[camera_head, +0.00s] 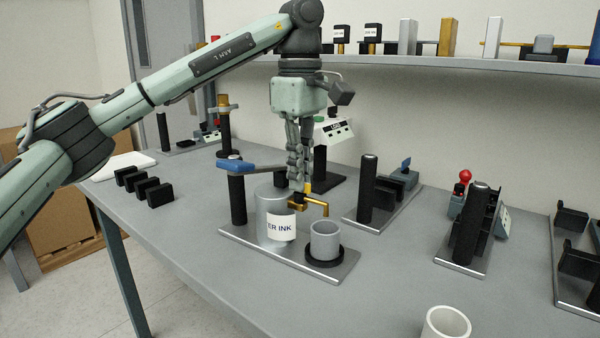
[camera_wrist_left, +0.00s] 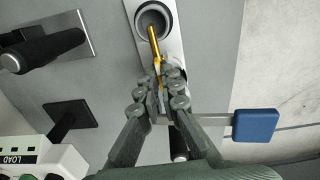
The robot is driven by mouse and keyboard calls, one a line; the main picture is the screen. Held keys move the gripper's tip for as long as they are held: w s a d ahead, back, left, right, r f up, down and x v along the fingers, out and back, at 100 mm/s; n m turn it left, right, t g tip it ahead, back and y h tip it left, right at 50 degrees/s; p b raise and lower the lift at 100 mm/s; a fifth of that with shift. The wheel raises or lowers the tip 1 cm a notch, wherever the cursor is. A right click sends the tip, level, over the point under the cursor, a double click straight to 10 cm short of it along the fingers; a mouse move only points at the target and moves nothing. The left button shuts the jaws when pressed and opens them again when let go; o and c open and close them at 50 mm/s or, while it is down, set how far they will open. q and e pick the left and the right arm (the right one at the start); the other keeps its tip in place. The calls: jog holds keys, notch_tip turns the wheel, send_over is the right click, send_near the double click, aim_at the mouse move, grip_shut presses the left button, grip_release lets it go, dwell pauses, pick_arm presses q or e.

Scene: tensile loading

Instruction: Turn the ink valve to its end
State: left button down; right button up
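The ink station stands on a metal plate (camera_head: 250,250) on the table. It has a grey ink tank (camera_head: 270,205) with a white label and a brass spout (camera_head: 315,204), also seen in the wrist view (camera_wrist_left: 154,42). A grey cup (camera_head: 324,240) sits under the spout on a black ring. The small brass ink valve (camera_wrist_left: 163,88) is at the spout's tank end, mostly hidden by my fingers. My left gripper (camera_head: 298,187) points down over it, its fingertips (camera_wrist_left: 165,92) close together around the valve. My right gripper is out of view.
A blue-ended lever (camera_head: 236,166) on a black post is close beside my left fingers. Fixtures with black posts (camera_head: 366,200) stand to the right. Black blocks (camera_head: 158,193) lie at left. A white cup (camera_head: 446,322) stands in front. The table's front left is clear.

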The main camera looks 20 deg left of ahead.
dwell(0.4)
pick_arm(q)
jog(key=c, duration=1.7)
grip_release()
jog(key=shift+r, duration=0.1)
notch_tip(320, 180, up, 12)
jog(key=shift+f, duration=0.1)
